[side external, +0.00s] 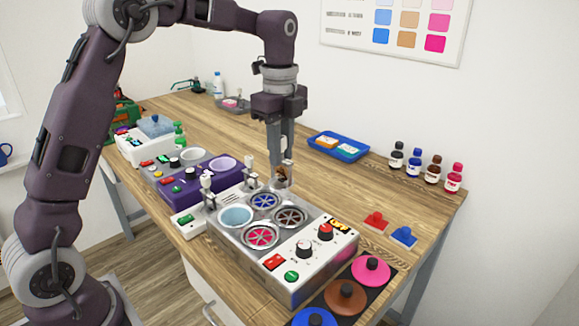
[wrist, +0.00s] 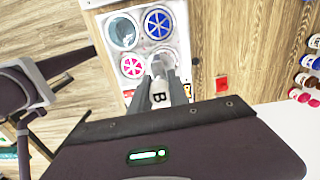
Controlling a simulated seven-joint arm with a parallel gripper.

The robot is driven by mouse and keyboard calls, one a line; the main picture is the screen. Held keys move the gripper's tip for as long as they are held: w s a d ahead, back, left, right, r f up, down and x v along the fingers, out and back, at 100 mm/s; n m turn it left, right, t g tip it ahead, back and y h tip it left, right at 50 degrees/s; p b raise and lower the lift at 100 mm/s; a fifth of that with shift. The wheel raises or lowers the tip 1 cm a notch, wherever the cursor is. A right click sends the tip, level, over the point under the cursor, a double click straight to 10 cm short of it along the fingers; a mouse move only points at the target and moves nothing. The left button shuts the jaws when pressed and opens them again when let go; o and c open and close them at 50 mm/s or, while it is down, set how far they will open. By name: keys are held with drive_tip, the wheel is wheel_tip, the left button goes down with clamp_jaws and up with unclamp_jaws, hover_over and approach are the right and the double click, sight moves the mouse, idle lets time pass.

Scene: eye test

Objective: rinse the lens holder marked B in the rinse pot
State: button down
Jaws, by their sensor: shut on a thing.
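My gripper (side external: 281,160) points down above the back edge of the steel tinting unit (side external: 305,275). The holder's lower end, near the unit's back edge in the side view, is small and dark. The unit has an open pot of pale blue liquid (side external: 236,216) and pots with blue (side external: 264,200), pink (side external: 261,236) and brown (side external: 291,216) spoked tops. The pale blue pot (wrist: 122,33) stands clear of the gripper in the wrist view. I see no readable rinse label.
White-handled holders (side external: 207,183) stand in a rack beside the unit. Pink (side external: 371,270), brown and blue lids lie in front. Several bottles (side external: 434,170) and a blue tray (side external: 326,144) are at the wall.

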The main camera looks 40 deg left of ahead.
drive_tip(key=s+a+f+n, duration=0.4)
drive_tip(key=s+a, duration=0.3)
drive_tip(key=s, duration=0.1)
drive_tip(key=shift+a+f, duration=0.2)
drive_tip(key=shift+f, duration=4.95)
drive_tip(key=shift+f, duration=0.45)
wheel_tip(320, 180, up, 8)
drive_tip(key=shift+f, duration=0.25)
idle(0.6)
